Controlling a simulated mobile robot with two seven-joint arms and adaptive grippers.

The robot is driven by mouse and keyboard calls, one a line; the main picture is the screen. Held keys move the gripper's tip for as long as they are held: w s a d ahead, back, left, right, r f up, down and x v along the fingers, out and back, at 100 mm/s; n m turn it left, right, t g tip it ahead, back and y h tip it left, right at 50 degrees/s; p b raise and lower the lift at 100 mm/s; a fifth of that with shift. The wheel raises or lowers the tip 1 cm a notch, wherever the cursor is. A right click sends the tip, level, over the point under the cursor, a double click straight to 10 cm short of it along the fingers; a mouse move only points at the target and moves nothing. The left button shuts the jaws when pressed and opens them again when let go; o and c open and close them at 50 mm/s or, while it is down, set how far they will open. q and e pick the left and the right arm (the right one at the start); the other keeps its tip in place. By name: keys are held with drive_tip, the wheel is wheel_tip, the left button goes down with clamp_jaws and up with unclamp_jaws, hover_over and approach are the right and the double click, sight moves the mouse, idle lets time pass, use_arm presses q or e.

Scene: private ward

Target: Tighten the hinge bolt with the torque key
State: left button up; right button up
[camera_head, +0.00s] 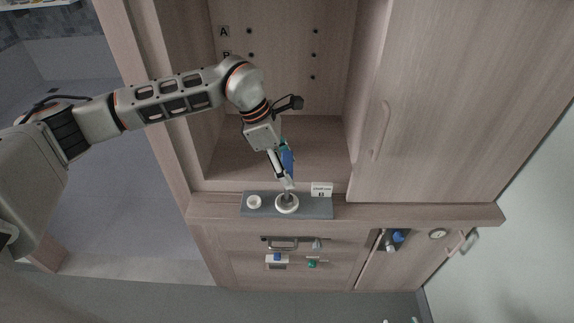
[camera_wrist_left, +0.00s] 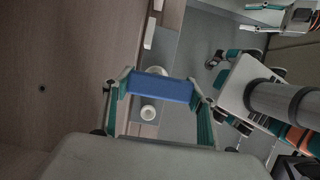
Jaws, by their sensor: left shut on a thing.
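My left gripper (camera_head: 284,152) comes down from the upper left and is shut on a blue-handled tool, which I take to be the torque key (camera_head: 288,161). In the left wrist view its blue block (camera_wrist_left: 160,87) sits between the two teal fingers. Below the handle, a grey part reaches down to a white round mount (camera_head: 287,204) on a grey strip (camera_head: 318,211). I cannot tell whether the tool is seated on the hinge bolt, which is hidden. My right gripper (camera_wrist_left: 264,17) shows at the wrist view's upper right, fingers apart and empty.
A small white ring (camera_head: 254,202) and a white label card (camera_head: 321,189) are on the strip. Behind is an open cabinet with peg holes (camera_head: 315,55); its door (camera_head: 455,90) stands at right. Below are a drawer handle (camera_head: 282,245) and small blue and green fittings.

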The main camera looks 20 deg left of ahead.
use_arm(q)
drive_tip(key=shift+f, duration=0.3)
drive_tip(key=o, duration=1.8)
drive_tip(key=shift+o, duration=0.2)
drive_tip(key=d+p+v, duration=0.1)
drive_tip(key=p+v, duration=0.1)
drive_tip(key=v, duration=1.3)
drive_tip(key=shift+r+p, duration=0.4)
drive_tip(key=shift+r, duration=0.25)
drive_tip(key=shift+w+d, duration=0.1)
drive_tip(key=shift+d, duration=0.05)
